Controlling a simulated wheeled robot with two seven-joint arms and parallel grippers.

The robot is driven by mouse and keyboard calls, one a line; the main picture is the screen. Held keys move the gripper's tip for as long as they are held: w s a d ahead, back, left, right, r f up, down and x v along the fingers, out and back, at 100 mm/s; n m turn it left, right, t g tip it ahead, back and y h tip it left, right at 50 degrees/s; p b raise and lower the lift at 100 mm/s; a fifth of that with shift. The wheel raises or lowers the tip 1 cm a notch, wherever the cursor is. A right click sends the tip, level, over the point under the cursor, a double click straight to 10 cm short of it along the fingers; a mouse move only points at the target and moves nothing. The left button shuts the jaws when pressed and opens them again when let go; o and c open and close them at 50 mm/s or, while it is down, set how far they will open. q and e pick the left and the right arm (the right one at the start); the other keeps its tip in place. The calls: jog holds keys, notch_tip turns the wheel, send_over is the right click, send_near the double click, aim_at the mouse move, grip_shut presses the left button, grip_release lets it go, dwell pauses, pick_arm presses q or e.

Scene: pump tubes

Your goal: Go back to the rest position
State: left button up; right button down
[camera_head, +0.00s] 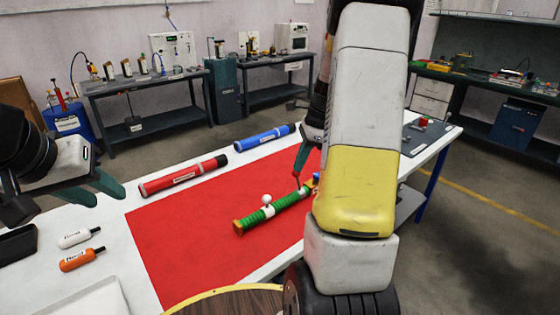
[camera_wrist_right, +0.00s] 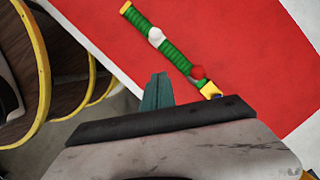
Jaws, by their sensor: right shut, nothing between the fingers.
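A green ribbed pump tube (camera_head: 272,211) with yellow ends and a white knob lies on the red mat (camera_head: 190,245). In the right wrist view the tube (camera_wrist_right: 176,55) also shows a red knob (camera_wrist_right: 198,73) near its lower end. My right gripper (camera_wrist_right: 157,91) is shut and empty, beside the tube in that view; its height over the mat is unclear. In the head view my right arm hides part of that gripper and the tube's right end. My left gripper (camera_head: 106,193) is open and empty at the left, over the white table (camera_head: 110,235).
A red cylinder (camera_head: 184,175) and a blue cylinder (camera_head: 264,138) lie along the mat's far side. A white bottle (camera_head: 75,238), an orange bottle (camera_head: 77,261) and a black tray (camera_head: 17,244) lie at the left. Brown round discs (camera_wrist_right: 25,75) stand by the table's front edge.

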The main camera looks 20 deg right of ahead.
dwell(0.3)
jog(key=s+a+r+n+t, duration=0.2)
jog(key=s+a+r+n, duration=0.5)
jog(key=s+n, duration=0.3)
jog(key=s+a+r+n+t+h, duration=0.1)
jog(key=s+a+r+n+t, duration=0.2)
jog(key=s+a+r+n, duration=0.5)
jog(key=s+a+n, duration=0.1)
jog(key=s+n, duration=0.1)
jog(key=n, duration=0.1)
jog(key=shift+r+n, duration=0.25)
jog(key=shift+n, duration=0.05)
